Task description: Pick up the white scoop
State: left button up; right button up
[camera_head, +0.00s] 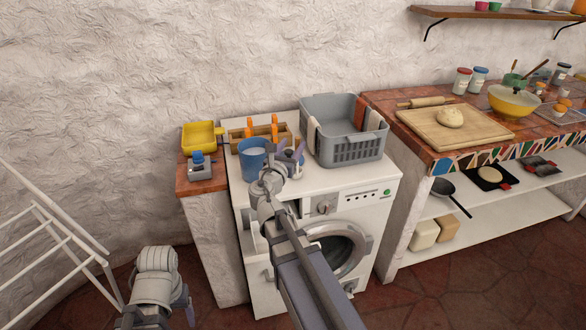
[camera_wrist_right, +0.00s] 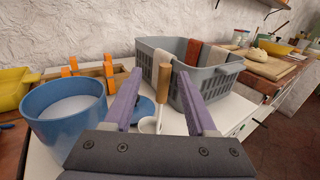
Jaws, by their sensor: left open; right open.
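The white scoop (camera_wrist_right: 149,125) shows in the right wrist view, with a white bowl and an upright wooden handle. It is beside a blue tub (camera_wrist_right: 66,108) of white powder, close to a round blue lid (camera_wrist_right: 143,106). My right gripper (camera_wrist_right: 160,76) is open, its purple fingers on either side of the handle in that view; contact cannot be told. In the head view my right gripper (camera_head: 291,151) is above the washing machine top (camera_head: 317,177), and the scoop is mostly hidden there. My left gripper (camera_head: 156,312) is low at the bottom left, open and away from the machine.
A grey laundry basket (camera_head: 352,151) with cloths stands right of the right gripper. A wooden caddy (camera_head: 236,135) with orange-topped items is behind the blue tub. A yellow container (camera_head: 201,137) is at the left. A white drying rack (camera_head: 52,235) stands near my left arm.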

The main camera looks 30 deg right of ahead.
jog(key=x, duration=0.7)
jog(key=shift+s+d, duration=0.25)
jog(key=shift+d, duration=0.05)
jog(key=shift+c, duration=0.4)
grip_shut()
